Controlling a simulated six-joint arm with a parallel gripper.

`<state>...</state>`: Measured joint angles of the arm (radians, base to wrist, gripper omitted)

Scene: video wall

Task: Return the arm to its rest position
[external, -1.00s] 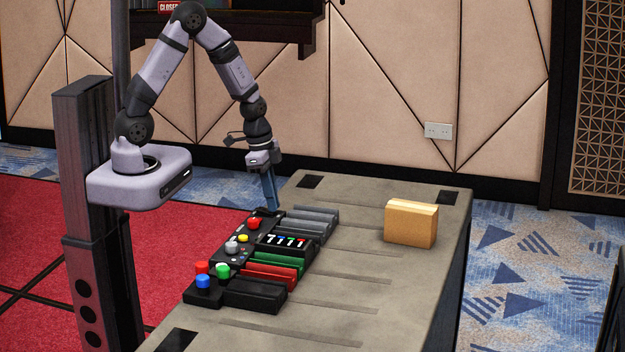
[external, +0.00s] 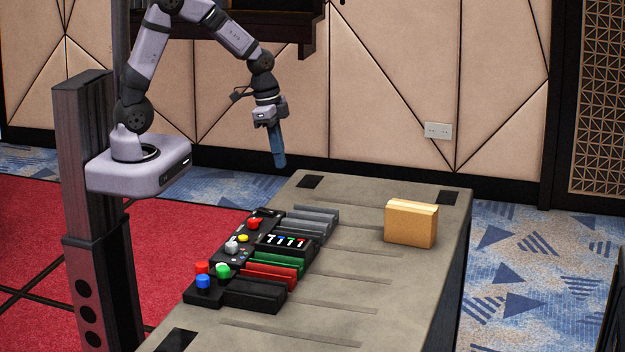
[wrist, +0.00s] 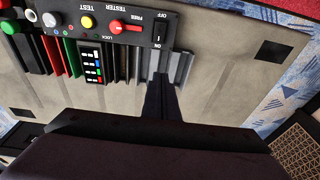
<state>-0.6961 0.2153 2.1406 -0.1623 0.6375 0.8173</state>
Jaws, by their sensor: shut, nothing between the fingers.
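My gripper (external: 279,163) is shut and empty. It hangs in the air above the far left edge of the table, fingers pointing down, clear of everything below. In the wrist view its closed fingers (wrist: 161,100) reach toward the black control panel (wrist: 110,22). That panel (external: 235,252) lies along the table's left side, with a red knob (external: 254,223), a yellow button (external: 243,238), a grey knob (external: 232,247) and red, blue and green buttons. The wrist view shows TESTER, TEST and an ON/OFF switch (wrist: 159,33).
The grey table (external: 350,290) has free room at its middle and right. A tan block (external: 411,225) stands at the right. Grey, green, red and black slotted modules (external: 268,275) sit beside the panel. A dark shelf (external: 270,30) hangs on the wall behind my arm.

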